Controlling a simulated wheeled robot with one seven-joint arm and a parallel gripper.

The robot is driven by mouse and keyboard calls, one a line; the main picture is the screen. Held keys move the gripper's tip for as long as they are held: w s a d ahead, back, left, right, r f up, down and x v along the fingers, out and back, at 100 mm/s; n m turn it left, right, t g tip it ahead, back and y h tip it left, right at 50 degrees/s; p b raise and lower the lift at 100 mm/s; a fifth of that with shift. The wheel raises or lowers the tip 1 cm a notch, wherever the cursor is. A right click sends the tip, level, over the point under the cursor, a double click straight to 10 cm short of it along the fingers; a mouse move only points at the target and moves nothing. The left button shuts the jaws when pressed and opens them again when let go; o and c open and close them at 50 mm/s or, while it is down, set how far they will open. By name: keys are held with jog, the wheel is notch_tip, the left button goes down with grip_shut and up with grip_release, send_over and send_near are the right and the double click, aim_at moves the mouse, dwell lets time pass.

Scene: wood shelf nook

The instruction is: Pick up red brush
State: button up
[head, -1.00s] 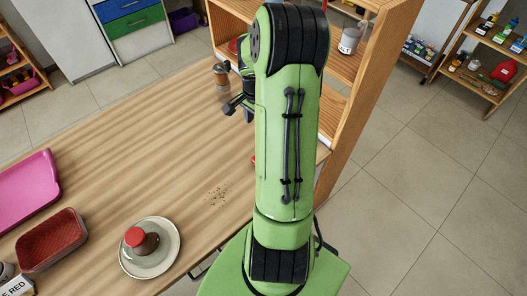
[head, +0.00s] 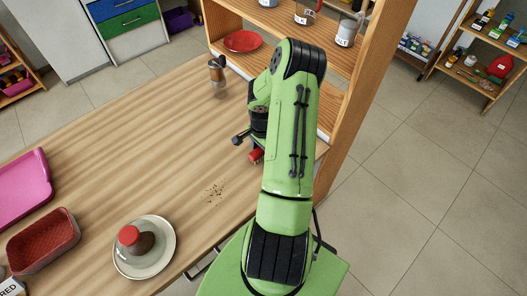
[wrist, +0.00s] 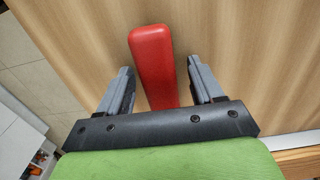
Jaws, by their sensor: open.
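The red brush (head: 256,155) lies on the wooden table near its right edge, partly hidden behind my arm in the head view. In the wrist view the red brush (wrist: 153,62) sits between my two grey fingers and extends beyond their tips. My gripper (wrist: 160,82) is open, with a gap on each side of the brush. The near end of the brush is hidden behind the gripper's dark crossbar. In the head view my gripper (head: 246,142) is low over the table beside the brush, mostly covered by the arm.
The wooden table (head: 130,150) has dark crumbs (head: 214,192) in front. A plate (head: 165,262) with a red-topped item, a red basket (head: 40,262) and a pink tray (head: 25,190) stand left. A glass jar (head: 217,72) is at the back. A wooden shelf (head: 345,140) borders the right.

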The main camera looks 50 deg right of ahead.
jog(key=c, duration=1.2)
jog(key=shift+o, duration=0.2)
notch_tip(320, 180, up, 10)
jog(key=shift+f+p, duration=0.1)
jog(key=shift+p, duration=0.8)
